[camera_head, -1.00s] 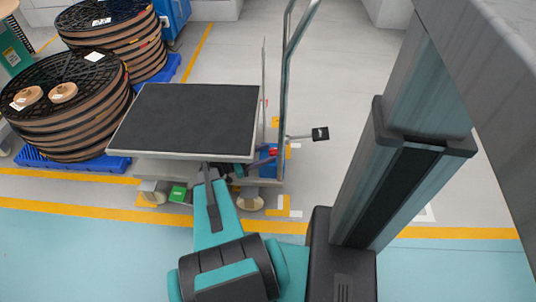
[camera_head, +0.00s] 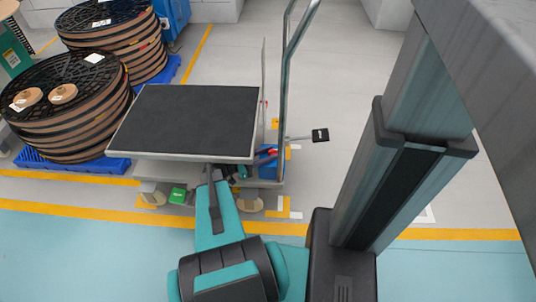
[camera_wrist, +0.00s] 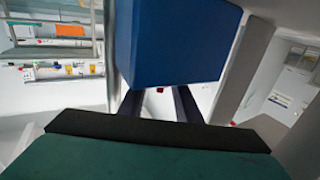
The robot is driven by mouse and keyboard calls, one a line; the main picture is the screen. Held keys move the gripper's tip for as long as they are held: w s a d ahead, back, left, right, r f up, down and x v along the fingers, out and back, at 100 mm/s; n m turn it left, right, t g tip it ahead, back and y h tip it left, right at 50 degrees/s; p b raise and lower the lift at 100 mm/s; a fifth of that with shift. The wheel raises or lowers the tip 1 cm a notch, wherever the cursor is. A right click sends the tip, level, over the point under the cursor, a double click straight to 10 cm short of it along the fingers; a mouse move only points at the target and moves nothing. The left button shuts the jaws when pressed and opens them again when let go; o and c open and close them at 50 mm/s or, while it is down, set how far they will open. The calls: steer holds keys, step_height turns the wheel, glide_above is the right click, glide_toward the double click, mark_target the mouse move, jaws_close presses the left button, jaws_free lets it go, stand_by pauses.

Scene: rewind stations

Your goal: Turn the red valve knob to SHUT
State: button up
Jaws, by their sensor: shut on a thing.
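The red valve knob (camera_wrist: 160,90) shows as a small red spot between the fingertips in the wrist view, mostly hidden. My gripper (camera_wrist: 158,97) is shut on it, with one dark finger on each side. In the head view a small red part (camera_head: 268,151) shows beside the cart's right end, just above a blue box (camera_head: 268,171). My gripper reaches in there from the left, partly hidden under the cart's edge. The knob's mark and any SHUT label are too small to read.
A cart with a black top (camera_head: 190,118) stands just beyond my arm, with a tall metal handle (camera_head: 285,95) at its right. A black block (camera_head: 320,135) juts out on a rod. Stacked reels (camera_head: 68,110) sit on blue pallets at left. A large blue block (camera_wrist: 175,45) hangs close above the fingers.

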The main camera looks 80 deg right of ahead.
steer(key=shift+s+a+r+n+t+h+p, duration=0.1)
steer(key=shift+n+t+h+p, duration=0.15)
steer(key=shift+n+t+h, duration=0.15)
steer(key=shift+s+a+n+t+h+p, duration=0.1)
steer(key=shift+n+t+h+p, duration=0.15)
steer(key=shift+n+h, duration=0.2)
steer(key=shift+n+t+h, duration=0.35)
steer(key=shift+t+h, duration=0.2)
steer(key=shift+h, duration=0.1)
steer(key=o, duration=1.1)
steer(key=shift+c, duration=0.2)
steer(key=shift+w, duration=0.15)
steer(key=p+v, duration=0.3)
steer(key=v, duration=1)
steer(key=shift+a, duration=0.3)
steer(key=shift+w, duration=0.15)
